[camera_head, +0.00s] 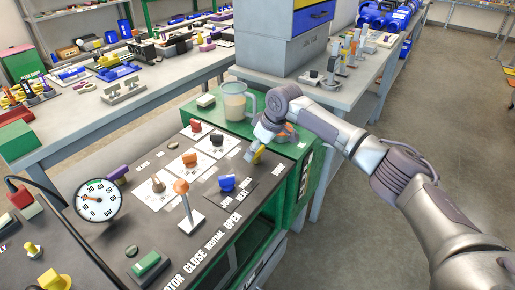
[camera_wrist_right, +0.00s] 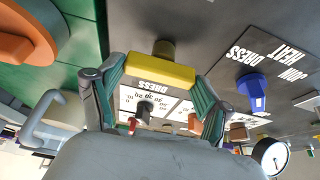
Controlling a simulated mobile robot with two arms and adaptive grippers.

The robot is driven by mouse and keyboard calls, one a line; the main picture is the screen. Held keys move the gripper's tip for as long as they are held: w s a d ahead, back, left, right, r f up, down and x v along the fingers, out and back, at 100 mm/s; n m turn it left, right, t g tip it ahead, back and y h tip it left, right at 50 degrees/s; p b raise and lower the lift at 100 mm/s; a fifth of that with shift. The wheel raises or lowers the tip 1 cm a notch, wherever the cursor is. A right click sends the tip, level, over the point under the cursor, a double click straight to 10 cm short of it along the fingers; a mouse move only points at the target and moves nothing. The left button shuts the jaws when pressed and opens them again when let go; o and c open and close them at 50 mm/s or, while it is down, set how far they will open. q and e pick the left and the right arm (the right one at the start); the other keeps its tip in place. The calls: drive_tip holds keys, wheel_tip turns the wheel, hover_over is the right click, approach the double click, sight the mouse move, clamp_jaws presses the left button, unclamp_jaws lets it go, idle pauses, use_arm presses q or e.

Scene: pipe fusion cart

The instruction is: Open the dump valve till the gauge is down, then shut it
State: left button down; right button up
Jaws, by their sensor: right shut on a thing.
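The round pressure gauge (camera_head: 98,200) stands at the left of the dark panel, marked in bar. Its needle points to the left, at roughly 15 to 20. In the right wrist view the gauge (camera_wrist_right: 270,156) is at the lower right. A yellow valve handle (camera_wrist_right: 160,70) on a brass stem sits between the fingers of my right gripper (camera_wrist_right: 158,84), which is shut on it at its ends. In the head view the right gripper (camera_head: 258,147) is at the panel's far right corner, with the handle partly hidden. My left gripper is out of view.
A blue knob (camera_head: 227,183), an orange-topped lever (camera_head: 182,190) and several other knobs stand on the panel (camera_head: 150,240). A clear jug (camera_head: 236,101) is on the green cart behind. An orange round part (camera_wrist_right: 25,40) is near the gripper in the wrist view. The floor at right is clear.

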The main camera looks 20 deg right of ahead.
drive_tip(key=shift+r+p, duration=0.1)
drive_tip(key=shift+p, duration=0.3)
drive_tip(key=m+h+p, duration=0.1)
drive_tip(key=m+p, duration=0.1)
drive_tip(key=p, duration=0.2)
drive_tip(key=m+h+p, duration=0.1)
drive_tip(key=m+p, duration=0.2)
drive_tip(key=p, duration=0.1)
drive_tip(key=m+t+h+p, duration=0.1)
drive_tip(key=m+p, duration=0.2)
drive_tip(key=p, duration=0.1)
drive_tip(key=shift+s+a+r, duration=0.1)
drive_tip(key=shift+a+r, duration=0.05)
drive_tip(key=shift+a, duration=0.1)
drive_tip(key=shift+m+h+p, duration=0.3)
drive_tip(key=shift+m+p, duration=0.5)
drive_tip(key=shift+m, duration=0.1)
drive_tip(key=shift+m+h+p, duration=0.4)
drive_tip(key=shift+m, duration=0.5)
drive_tip(key=shift+a+f+m+g+h, duration=0.1)
drive_tip(key=shift+f+m+g+h, duration=0.2)
drive_tip(key=shift+m, duration=1.3)
drive_tip(key=shift+m+g+h+b, duration=0.4)
drive_tip(key=shift+m+h, duration=0.2)
drive_tip(key=shift+m, duration=0.6)
drive_tip(key=shift+r, duration=0.1)
